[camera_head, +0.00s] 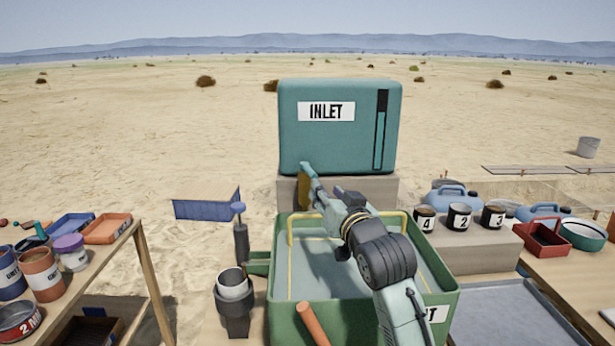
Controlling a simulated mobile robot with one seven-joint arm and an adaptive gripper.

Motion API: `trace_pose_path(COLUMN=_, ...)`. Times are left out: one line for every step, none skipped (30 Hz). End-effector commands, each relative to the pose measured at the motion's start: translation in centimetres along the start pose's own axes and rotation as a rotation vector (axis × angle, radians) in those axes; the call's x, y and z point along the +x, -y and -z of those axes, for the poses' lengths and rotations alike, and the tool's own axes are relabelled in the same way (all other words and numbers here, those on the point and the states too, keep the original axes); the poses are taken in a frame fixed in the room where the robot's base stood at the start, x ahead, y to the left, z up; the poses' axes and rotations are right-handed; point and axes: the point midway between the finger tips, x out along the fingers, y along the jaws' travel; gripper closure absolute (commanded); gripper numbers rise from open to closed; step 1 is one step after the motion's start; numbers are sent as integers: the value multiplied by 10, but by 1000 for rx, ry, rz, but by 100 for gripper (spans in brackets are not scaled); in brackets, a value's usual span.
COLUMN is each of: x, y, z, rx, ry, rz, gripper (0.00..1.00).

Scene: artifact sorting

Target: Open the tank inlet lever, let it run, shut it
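The teal tank (340,146) stands upright behind the green basin, with a white INLET label (326,111) on its front. A vertical gauge (381,130) at its right is dark at the top and teal below. My arm reaches over the basin, and my gripper (306,174) is at the tank's lower left front. An ochre piece (302,190) shows beside the gripper; I cannot tell if it is the inlet lever. The fingers are small and seen from behind, so their opening and any contact are unclear. No lever is clearly visible.
The green basin (285,248) with yellow rails lies under my arm. Numbered cans (459,217) and a blue jug (452,196) stand at right. A dark holder with a cup (233,290) is left of the basin. A wooden table (122,243) with trays and cans stands at far left.

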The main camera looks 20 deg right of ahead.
Motion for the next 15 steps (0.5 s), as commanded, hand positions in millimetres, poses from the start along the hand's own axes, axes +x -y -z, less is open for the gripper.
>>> trace_pose_path(x=8, y=2, z=2, rx=-1, ry=2, rz=3, gripper=65)
trace_pose_path(x=14, y=2, z=2, rx=-1, ry=3, rz=2, gripper=65)
trace_pose_path(x=21, y=3, z=3, rx=-2, ry=1, rz=3, gripper=65)
trace_pose_path(x=27, y=2, z=4, rx=-2, ry=2, rz=2, gripper=65)
trace_pose_path(x=33, y=3, z=4, rx=-3, ry=2, rz=3, gripper=65)
trace_pose_path(x=41, y=2, z=4, rx=-3, ry=2, rz=2, gripper=65)
trace_pose_path(x=47, y=3, z=4, rx=-3, ry=1, rz=3, gripper=65)
trace_pose_path(x=53, y=3, z=4, rx=-3, ry=2, rz=3, gripper=65)
trace_pose_path(x=60, y=3, z=4, rx=-3, ry=1, rz=3, gripper=65)
trace_pose_path(x=65, y=3, z=4, rx=-4, ry=1, rz=2, gripper=65)
trace_pose_path(x=70, y=3, z=4, rx=-3, ry=0, rz=2, gripper=65)
trace_pose_path(x=76, y=3, z=3, rx=-3, ry=1, rz=3, gripper=65)
trace_pose_path(x=80, y=3, z=3, rx=-2, ry=0, rz=3, gripper=65)
trace_pose_path(x=84, y=3, z=3, rx=-2, ry=-1, rz=3, gripper=65)
trace_pose_path(x=88, y=3, z=3, rx=-3, ry=-1, rz=3, gripper=65)
